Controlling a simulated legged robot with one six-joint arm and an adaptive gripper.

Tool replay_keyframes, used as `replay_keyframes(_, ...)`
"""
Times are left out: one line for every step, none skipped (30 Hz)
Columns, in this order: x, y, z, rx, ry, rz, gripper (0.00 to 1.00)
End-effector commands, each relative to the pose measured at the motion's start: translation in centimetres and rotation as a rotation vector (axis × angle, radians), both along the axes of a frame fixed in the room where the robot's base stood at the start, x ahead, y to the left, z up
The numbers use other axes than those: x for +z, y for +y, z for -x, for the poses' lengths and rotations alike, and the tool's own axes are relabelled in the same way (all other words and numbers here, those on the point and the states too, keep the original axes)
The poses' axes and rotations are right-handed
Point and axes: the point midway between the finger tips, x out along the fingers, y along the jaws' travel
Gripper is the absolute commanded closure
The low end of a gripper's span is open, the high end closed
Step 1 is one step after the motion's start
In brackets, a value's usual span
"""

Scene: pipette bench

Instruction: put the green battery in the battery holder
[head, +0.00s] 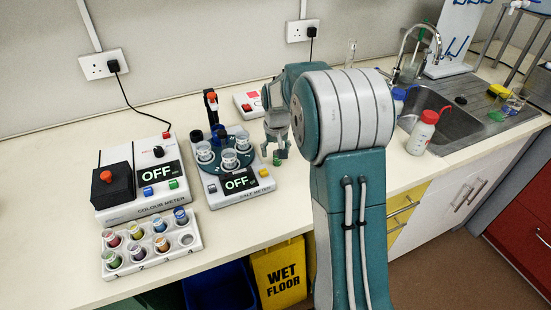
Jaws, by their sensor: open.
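My gripper (277,152) points down over the bench, just right of the salt meter (236,163). Its fingers are apart. A small green thing (277,159) shows at the fingertips; it may be the green battery, but it is too small and partly covered to be sure. I cannot tell whether the fingers touch it. I cannot clearly make out a battery holder. A small white box (244,109) with a red part and a pink part lies on the bench behind my gripper. My arm hides part of the bench to the right.
The colour meter (137,176) stands at the left, with a white rack (151,258) of coloured vials before it. Cups stand on the salt meter. A red-capped bottle (422,134) stands by the sink (455,115). The far left bench is clear.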

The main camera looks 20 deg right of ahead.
Motion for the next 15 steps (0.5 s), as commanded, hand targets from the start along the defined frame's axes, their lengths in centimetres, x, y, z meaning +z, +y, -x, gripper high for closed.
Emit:
replay_keyframes(-0.76, -0.06, -0.06, -0.001, 0.002, -0.001, 0.24)
replay_keyframes(-1.04, -0.10, -0.12, -0.001, 0.001, 0.000, 0.24)
replay_keyframes(-1.35, -0.14, -0.16, -0.001, 0.000, -0.001, 0.24)
replay_keyframes(-1.51, -0.16, -0.17, -0.001, 0.000, -0.001, 0.24)
replay_keyframes(-1.63, -0.18, -0.18, -0.001, 0.000, -0.001, 0.24)
replay_keyframes(-1.70, -0.17, -0.19, -0.001, -0.001, -0.001, 0.24)
replay_keyframes(-1.71, -0.16, -0.20, -0.001, -0.001, -0.001, 0.24)
replay_keyframes(-1.70, -0.13, -0.20, -0.001, -0.001, 0.000, 0.24)
replay_keyframes(-1.68, -0.10, -0.21, -0.001, -0.001, 0.000, 0.24)
replay_keyframes(-1.67, -0.09, -0.21, -0.001, -0.001, 0.000, 0.24)
replay_keyframes(-1.67, -0.09, -0.20, -0.001, -0.001, 0.000, 0.24)
replay_keyframes(-1.67, -0.08, -0.20, -0.001, -0.001, 0.000, 0.33)
replay_keyframes(-1.66, -0.08, -0.21, -0.001, -0.001, 0.000, 0.46)
replay_keyframes(-1.66, -0.08, -0.21, -0.001, -0.001, 0.000, 0.59)
replay_keyframes(-1.66, -0.08, -0.21, -0.001, -0.001, 0.000, 0.77)
